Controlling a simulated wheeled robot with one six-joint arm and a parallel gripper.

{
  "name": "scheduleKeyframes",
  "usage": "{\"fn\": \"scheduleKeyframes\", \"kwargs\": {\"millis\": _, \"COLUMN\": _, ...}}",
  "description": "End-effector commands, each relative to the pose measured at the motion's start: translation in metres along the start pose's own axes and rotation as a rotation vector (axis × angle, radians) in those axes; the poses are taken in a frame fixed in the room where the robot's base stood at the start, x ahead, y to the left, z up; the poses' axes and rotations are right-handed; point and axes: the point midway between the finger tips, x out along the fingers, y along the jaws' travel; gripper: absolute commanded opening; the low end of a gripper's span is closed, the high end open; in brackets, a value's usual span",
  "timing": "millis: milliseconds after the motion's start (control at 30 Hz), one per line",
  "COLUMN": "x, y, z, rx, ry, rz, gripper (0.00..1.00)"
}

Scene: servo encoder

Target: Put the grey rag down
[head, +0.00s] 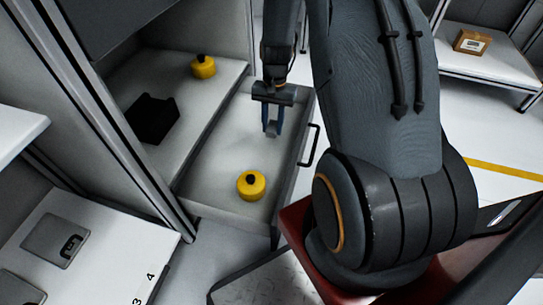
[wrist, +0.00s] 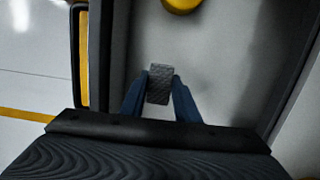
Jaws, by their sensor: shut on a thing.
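The grey rag (wrist: 159,84) is a small, dark grey textured piece held between the two blue fingers of my gripper (wrist: 160,98) in the wrist view. In the head view, my gripper (head: 272,124) points down over the open drawer (head: 215,150), and the rag (head: 273,129) shows as a small grey patch between its fingertips. The rag appears to be above the drawer floor; the exact gap cannot be told.
A yellow round object with a black knob (head: 251,185) stands in the drawer's near part. A similar one (head: 204,67) and a black box (head: 153,119) are on the shelf to the left. The drawer handle (head: 311,147) is on the right. The drawer's middle floor is clear.

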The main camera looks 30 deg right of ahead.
Motion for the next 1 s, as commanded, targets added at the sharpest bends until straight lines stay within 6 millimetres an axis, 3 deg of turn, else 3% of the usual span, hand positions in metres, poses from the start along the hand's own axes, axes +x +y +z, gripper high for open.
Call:
{"fn": "scheduleKeyframes", "kwargs": {"millis": 233, "x": 0.016, "y": 0.0, "z": -0.007, "rx": 0.018, "ry": -0.001, "rz": -0.003, "gripper": 0.0}}
{"fn": "scheduleKeyframes", "kwargs": {"millis": 867, "x": 0.1, "y": 0.0, "z": -0.018, "rx": 0.018, "ry": -0.002, "rz": -0.003, "gripper": 0.0}}
{"fn": "scheduleKeyframes", "kwargs": {"millis": 1000, "x": 0.105, "y": 0.0, "z": -0.019, "rx": 0.017, "ry": 0.0, "rz": -0.003, "gripper": 0.0}}
